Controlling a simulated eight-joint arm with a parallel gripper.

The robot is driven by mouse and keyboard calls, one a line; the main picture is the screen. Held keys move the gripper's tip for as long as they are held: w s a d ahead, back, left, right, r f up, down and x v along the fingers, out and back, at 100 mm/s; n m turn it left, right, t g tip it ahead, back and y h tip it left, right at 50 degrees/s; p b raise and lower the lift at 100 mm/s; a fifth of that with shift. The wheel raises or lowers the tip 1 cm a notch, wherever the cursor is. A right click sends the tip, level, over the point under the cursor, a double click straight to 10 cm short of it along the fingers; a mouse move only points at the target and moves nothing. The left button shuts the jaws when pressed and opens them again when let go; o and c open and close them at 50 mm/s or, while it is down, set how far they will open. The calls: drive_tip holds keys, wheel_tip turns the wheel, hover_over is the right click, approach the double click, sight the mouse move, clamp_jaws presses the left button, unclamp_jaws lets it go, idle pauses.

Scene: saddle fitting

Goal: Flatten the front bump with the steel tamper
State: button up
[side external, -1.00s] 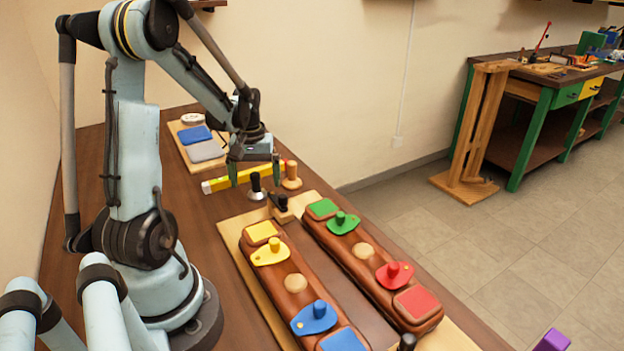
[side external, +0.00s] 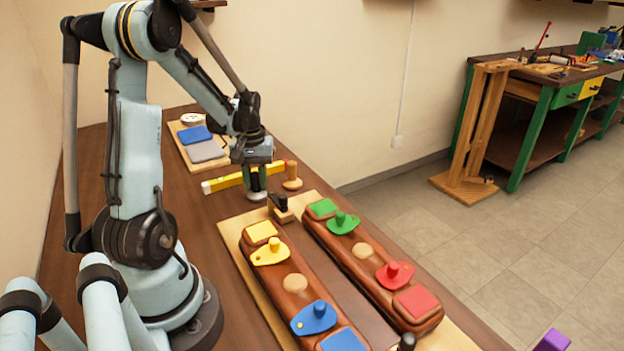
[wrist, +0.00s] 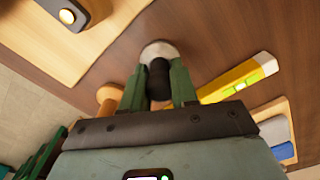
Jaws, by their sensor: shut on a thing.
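My gripper (side external: 257,178) is shut on the black handle of the steel tamper (side external: 256,195), which is upright at the far end of the bench. In the wrist view the green fingers (wrist: 158,88) flank the handle, and the tamper's silver base (wrist: 158,48) shows beyond them. Whether the base touches the bench is unclear. Two brown padded bars each carry a round tan bump. One bump (side external: 295,282) is on the left bar (side external: 278,267). The other bump (side external: 363,251) is on the right bar (side external: 378,255). Both are well apart from my gripper.
A wooden tamper (side external: 291,178) stands close right of the steel one. A yellow level (side external: 222,183) lies just behind. A small dark block (side external: 280,208) sits at the board's (side external: 232,226) far end. Coloured knobbed pieces and square patches lie on the bars.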

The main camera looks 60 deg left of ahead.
sight(255, 173)
drive_tip(key=shift+c, duration=0.6)
drive_tip(key=shift+r, duration=0.1)
drive_tip(key=shift+r, duration=2.4)
drive_tip(key=shift+r, duration=0.1)
